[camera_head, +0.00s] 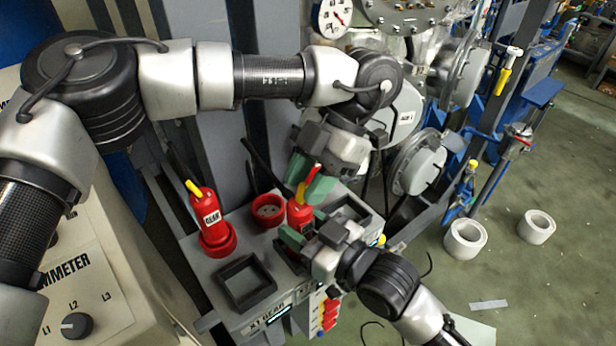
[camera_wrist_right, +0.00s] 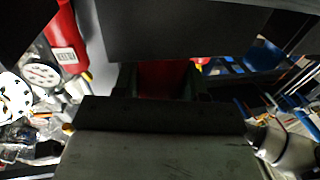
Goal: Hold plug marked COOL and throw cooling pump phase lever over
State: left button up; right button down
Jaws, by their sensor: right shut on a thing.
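A red plug (camera_head: 299,214) with a yellow top stands at the back of the grey panel box. My right gripper (camera_head: 297,240) is shut on its lower body from the front. The plug's marking is hidden, so I cannot read COOL on it. In the right wrist view, a dark red surface (camera_wrist_right: 163,82) fills the gap between the fingers. My left gripper (camera_head: 313,181) is just above and behind this plug, its green fingers apart, close to the yellow top. I cannot tell whether they touch it. I cannot identify the cooling pump phase lever.
A red plug marked GEAR (camera_head: 207,215) stands in a red socket to the left. Between the plugs is an empty red socket (camera_head: 268,209). A black square recess (camera_head: 245,283) lies in front. Small red parts (camera_head: 330,312) line the box's front. An ammeter panel (camera_head: 75,285) is at left.

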pick_arm(q)
jog(key=shift+o, duration=0.3)
jog(key=shift+r, duration=0.1)
jog(key=v, duration=0.7)
jog(key=shift+w+d+r, duration=0.1)
jog(key=shift+d, duration=0.05)
pick_arm(e)
jog(key=c, duration=0.5)
grip_release()
jog(key=shift+d, duration=0.1)
jog(key=v, duration=1.1)
jog(key=shift+s+d, duration=0.3)
